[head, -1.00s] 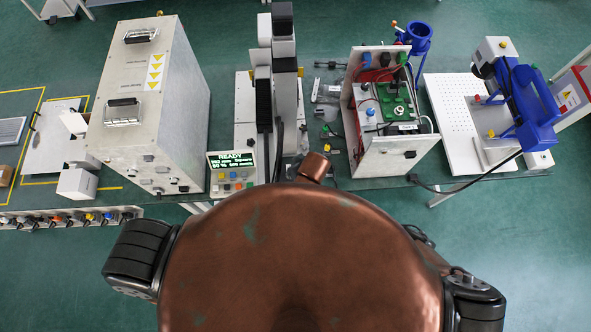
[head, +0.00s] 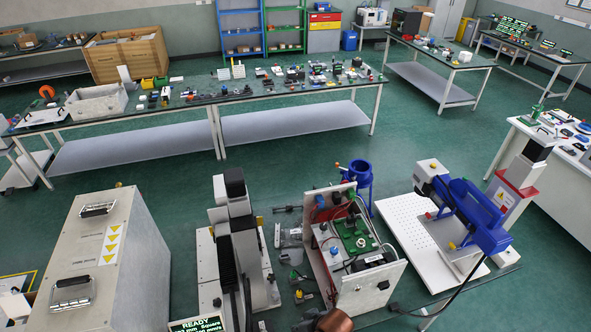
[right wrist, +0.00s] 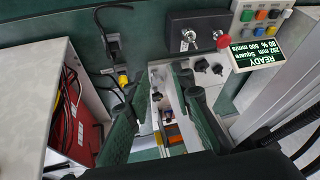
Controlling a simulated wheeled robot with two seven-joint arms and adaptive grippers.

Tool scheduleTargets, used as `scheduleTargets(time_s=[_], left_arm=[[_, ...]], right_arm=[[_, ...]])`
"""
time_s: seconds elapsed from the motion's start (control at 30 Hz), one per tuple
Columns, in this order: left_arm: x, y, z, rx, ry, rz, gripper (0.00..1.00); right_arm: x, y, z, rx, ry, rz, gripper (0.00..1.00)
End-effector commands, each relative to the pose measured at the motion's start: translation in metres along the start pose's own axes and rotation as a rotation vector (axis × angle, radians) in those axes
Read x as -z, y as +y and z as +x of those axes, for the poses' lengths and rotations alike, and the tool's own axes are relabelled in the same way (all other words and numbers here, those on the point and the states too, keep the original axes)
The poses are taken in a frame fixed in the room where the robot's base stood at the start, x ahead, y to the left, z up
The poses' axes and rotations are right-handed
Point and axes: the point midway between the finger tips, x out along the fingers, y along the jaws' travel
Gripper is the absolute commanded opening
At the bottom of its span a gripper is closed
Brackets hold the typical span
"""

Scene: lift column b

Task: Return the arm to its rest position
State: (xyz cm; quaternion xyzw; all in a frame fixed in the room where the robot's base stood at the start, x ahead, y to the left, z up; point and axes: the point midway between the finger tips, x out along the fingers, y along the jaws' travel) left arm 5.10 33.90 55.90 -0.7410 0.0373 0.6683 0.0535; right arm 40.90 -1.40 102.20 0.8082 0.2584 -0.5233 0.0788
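My right gripper (right wrist: 160,108) shows in the right wrist view. Its two dark green fingers stand apart, with a clear gap and nothing held between them. Beyond the gap are a pale panel with small fittings and a strip of floor. The tips are close in front of the bench equipment; I cannot tell whether they touch anything. Neither gripper shows in the head view, and my left gripper is in no view.
A grey lift column (head: 236,245) stands between a large metal cabinet (head: 90,260) and an open electronics box (head: 355,260). A READY display (right wrist: 264,62) and red knob (right wrist: 223,42) are near the right gripper. A blue machine (head: 470,215) stands right. Green floor separates the back bench (head: 180,105).

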Motion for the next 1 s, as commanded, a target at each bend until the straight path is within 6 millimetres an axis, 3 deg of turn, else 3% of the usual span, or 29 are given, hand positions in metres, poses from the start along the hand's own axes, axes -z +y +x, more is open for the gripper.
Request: scheduleTargets(time_s=[0.1, 0.2, 0.3, 0.5, 0.8, 0.83, 0.9, 1.0], left_arm=[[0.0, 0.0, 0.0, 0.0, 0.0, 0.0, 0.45], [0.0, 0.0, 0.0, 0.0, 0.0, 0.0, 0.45], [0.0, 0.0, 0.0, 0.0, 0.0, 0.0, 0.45], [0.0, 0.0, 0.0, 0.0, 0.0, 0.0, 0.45], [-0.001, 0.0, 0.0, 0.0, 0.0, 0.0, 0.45], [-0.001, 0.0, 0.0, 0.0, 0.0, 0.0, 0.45], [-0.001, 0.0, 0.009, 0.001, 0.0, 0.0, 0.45], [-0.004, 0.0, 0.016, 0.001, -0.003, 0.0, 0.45]], right_arm=[[-0.049, 0.063, -0.033, -0.063, 0.007, 0.142, 0.22], [-0.093, 0.109, -0.062, -0.136, 0.0, 0.225, 0.22], [-0.132, 0.141, -0.087, -0.2, -0.018, 0.281, 0.22], [-0.188, 0.178, -0.126, -0.295, -0.054, 0.345, 0.22], [-0.254, 0.209, -0.176, -0.408, -0.112, 0.404, 0.22], [-0.26, 0.211, -0.179, -0.417, -0.119, 0.407, 0.22], [-0.263, 0.216, -0.15, -0.405, -0.123, 0.402, 0.22], [-0.271, 0.223, -0.122, -0.399, -0.13, 0.401, 0.22]])
